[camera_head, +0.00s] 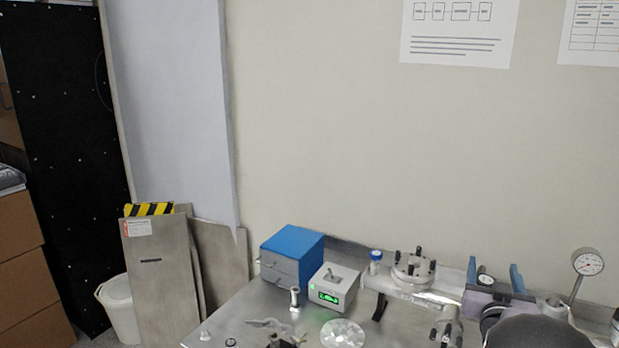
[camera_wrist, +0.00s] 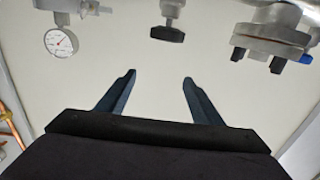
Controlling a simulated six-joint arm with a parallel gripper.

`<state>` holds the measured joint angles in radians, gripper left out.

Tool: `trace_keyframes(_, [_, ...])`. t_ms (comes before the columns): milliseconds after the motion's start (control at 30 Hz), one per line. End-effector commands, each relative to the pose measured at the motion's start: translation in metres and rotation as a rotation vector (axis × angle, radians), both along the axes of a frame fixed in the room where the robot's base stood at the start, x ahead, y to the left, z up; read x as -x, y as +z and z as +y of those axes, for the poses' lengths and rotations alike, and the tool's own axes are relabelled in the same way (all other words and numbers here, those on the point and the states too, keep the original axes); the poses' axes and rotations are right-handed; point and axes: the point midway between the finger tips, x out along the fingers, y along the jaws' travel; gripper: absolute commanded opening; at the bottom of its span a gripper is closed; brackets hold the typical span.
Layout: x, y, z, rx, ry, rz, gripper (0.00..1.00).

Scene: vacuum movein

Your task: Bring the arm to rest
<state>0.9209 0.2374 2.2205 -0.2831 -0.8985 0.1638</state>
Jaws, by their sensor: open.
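My gripper (camera_wrist: 158,77) shows in the wrist view with its two dark blue-grey fingers spread wide. The gap between them is empty, with only the pale surface behind it. In the head view my gripper (camera_head: 494,272) is at the lower right, fingers pointing up in the picture. It lies between the metal vacuum chamber (camera_head: 412,272) on its left and a round dial gauge (camera_head: 587,262) on its right. I see no contact between the fingers and these parts. My dark arm partly hides the bench there.
In the wrist view, the dial gauge (camera_wrist: 60,42), a black knob (camera_wrist: 167,34) and a flange (camera_wrist: 275,32) line the top. On the steel bench (camera_head: 235,312) stand a blue drawer box (camera_head: 292,255) and a grey box with green display (camera_head: 333,288).

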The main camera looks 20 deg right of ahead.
Motion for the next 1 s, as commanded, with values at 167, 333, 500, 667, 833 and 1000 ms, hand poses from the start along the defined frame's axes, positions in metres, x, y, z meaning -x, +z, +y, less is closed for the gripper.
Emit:
trace_keyframes(167, [-0.031,-0.033,0.062,-0.135,0.077,0.181,0.60])
trace_keyframes(333, [-0.039,-0.079,0.154,-0.289,0.184,0.445,0.60])
trace_keyframes(500, [-0.006,-0.121,0.258,-0.421,0.307,0.760,0.60])
trace_keyframes(667, [0.053,-0.144,0.339,-0.498,0.415,1.057,0.60])
trace_keyframes(833, [0.117,-0.151,0.391,-0.534,0.495,1.309,0.60])
trace_keyframes(1000, [0.156,-0.151,0.414,-0.547,0.533,1.452,0.60])
